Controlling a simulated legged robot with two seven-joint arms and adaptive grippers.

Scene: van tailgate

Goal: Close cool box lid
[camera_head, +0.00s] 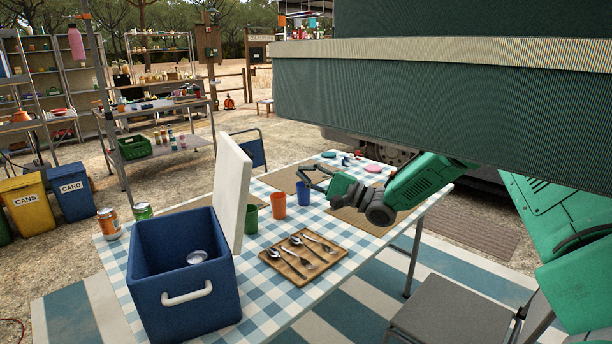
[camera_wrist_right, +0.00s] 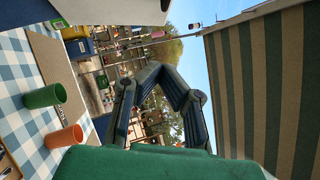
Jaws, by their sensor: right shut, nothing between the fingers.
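The blue cool box (camera_head: 187,305) stands at the near left end of the table, a white handle on its front. Its white lid (camera_head: 232,190) stands open, nearly upright, along the box's right side. A small pale, shiny round thing (camera_head: 197,257) lies inside the box. My right gripper (camera_head: 306,174) is shut and empty over the far part of the table, well to the right of the lid and apart from it. Its dark fingers also show in the right wrist view (camera_wrist_right: 160,72). My left gripper is not in view.
Green (camera_head: 250,218), orange (camera_head: 278,205) and blue (camera_head: 303,194) cups stand between lid and gripper. A wooden tray (camera_head: 303,262) of cutlery lies right of the box. A green striped panel (camera_head: 440,100) hangs over the upper right.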

